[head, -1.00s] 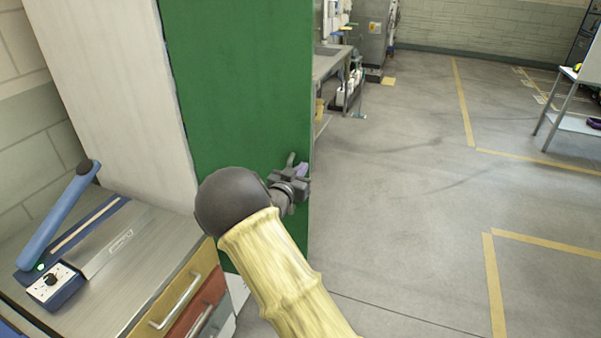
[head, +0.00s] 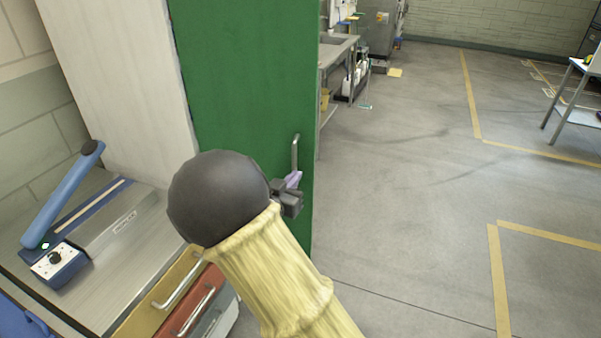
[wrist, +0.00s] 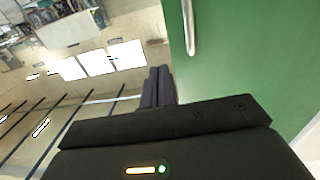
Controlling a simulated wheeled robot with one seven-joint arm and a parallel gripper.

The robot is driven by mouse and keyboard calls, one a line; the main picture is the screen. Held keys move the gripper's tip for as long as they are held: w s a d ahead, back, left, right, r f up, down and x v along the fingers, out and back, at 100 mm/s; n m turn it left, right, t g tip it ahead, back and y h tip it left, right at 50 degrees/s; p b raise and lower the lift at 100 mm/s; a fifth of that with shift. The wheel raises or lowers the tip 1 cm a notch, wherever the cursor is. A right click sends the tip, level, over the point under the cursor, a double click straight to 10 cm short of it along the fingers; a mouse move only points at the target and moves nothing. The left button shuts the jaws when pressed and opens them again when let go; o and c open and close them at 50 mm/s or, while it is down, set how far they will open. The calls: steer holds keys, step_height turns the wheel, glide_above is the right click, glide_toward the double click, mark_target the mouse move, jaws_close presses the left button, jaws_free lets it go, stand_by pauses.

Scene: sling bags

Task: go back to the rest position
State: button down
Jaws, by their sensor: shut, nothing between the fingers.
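My gripper (head: 290,200) is in front of the lower right part of a green door (head: 245,70), below and close to the door's metal handle (head: 295,153). In the wrist view its two dark fingers (wrist: 157,86) lie together with nothing between them. The handle also shows in the wrist view (wrist: 190,28), up and right of the fingertips and apart from them. A small lilac patch (head: 293,180) shows beside my gripper; I cannot tell what it is.
A metal-topped drawer unit (head: 110,290) with a blue-handled sealing device (head: 60,205) stands at the left, near my arm. The floor (head: 410,200) to the right is open, with yellow lines. A table (head: 578,95) stands at the far right.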

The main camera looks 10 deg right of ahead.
steer(key=s+d+f+n+g+y, duration=0.2)
steer(key=s+f+n+g+y, duration=0.15)
steer(key=f+y, duration=0.35)
steer(key=s+d+n+g+y, duration=0.3)
steer(key=s+g, duration=0.5)
steer(key=s, duration=1.3)
steer(key=shift+d+f+g, duration=0.35)
steer(key=shift+d, duration=0.3)
steer(key=shift+n, duration=0.25)
